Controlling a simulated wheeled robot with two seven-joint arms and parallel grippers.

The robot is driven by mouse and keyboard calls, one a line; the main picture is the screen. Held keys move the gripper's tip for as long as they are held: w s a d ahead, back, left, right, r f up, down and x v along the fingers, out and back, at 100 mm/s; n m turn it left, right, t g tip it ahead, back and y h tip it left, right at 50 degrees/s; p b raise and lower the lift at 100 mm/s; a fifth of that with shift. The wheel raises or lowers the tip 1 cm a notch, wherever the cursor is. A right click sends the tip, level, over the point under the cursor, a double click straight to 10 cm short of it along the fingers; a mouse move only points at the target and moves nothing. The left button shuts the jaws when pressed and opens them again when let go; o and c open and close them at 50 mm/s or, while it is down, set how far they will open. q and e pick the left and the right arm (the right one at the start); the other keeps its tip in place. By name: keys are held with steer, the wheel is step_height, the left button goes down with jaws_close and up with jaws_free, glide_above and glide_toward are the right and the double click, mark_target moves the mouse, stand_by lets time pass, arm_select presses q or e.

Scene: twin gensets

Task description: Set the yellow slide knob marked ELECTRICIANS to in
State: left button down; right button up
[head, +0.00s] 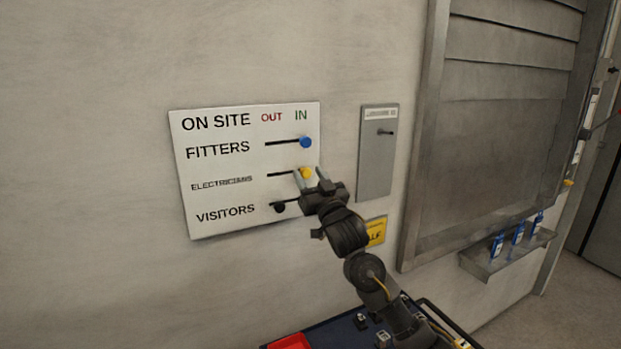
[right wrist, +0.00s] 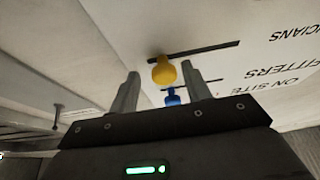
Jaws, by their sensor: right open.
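The white ON SITE board (head: 228,222) hangs on the wall, with OUT and IN columns. The yellow ELECTRICIANS knob (head: 305,172) is at the right end of its slot, below IN. In the right wrist view the yellow knob (right wrist: 163,71) shows between the two fingers, with a gap on each side. My right gripper (head: 309,178) is open at the knob, its fingers to either side; they also show in the right wrist view (right wrist: 162,78). My left gripper is not in view.
The blue FITTERS knob (head: 306,142) is at the right end of its slot, just above. The black VISITORS knob (head: 279,207) is at the left of its slot, close to my gripper. A grey switch plate (head: 376,165) is at the right, above a yellow sign (head: 376,232).

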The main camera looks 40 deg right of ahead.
steer(key=shift+s+a+f, duration=0.15)
steer(key=shift+s+f, duration=0.05)
steer(key=shift+s, duration=0.05)
steer(key=b+v, duration=0.4)
steer(key=v, duration=0.6)
steer(key=shift+s, duration=0.15)
